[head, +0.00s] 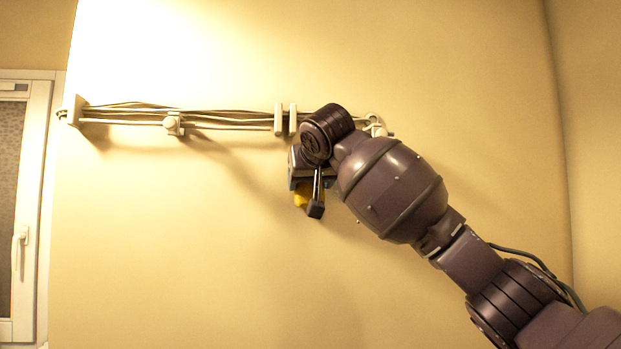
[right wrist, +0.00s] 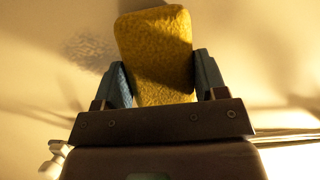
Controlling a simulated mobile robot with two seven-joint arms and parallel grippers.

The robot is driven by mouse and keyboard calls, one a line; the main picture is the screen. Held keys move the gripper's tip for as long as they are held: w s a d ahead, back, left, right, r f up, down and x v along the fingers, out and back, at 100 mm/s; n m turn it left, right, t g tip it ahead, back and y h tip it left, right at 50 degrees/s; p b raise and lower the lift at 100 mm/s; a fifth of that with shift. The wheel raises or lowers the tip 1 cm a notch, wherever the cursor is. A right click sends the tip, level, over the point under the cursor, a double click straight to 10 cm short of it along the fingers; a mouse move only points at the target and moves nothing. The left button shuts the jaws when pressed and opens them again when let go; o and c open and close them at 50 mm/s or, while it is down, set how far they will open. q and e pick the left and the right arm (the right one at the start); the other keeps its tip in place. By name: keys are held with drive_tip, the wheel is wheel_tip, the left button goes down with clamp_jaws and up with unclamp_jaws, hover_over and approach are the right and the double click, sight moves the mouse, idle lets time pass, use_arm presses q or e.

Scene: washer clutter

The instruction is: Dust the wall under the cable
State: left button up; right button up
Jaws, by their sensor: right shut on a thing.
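White cables (head: 225,119) run side by side along the wall (head: 180,230), held by pale clips and brackets. My right gripper (head: 308,200) is just below the cables, near the right part of the run. It is shut on a yellow sponge-like duster (right wrist: 155,60), which also shows partly in the head view (head: 301,195). In the right wrist view the duster stands between the two fingers, close to the wall; I cannot tell whether it touches. A dark smudge (right wrist: 88,48) is on the wall left of the duster. My wrist hides part of the cables. My left gripper is not in view.
A pale double bracket (head: 285,119) and a clip (head: 173,124) stick out from the wall on the cable run. A white-framed window (head: 30,200) is at the far left. The wall below the cables is free of objects.

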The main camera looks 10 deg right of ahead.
drive_tip(key=shift+d, duration=0.1)
drive_tip(key=d, duration=1.2)
idle(1.1)
drive_tip(key=shift+a, duration=0.15)
drive_tip(key=shift+a, duration=5.95)
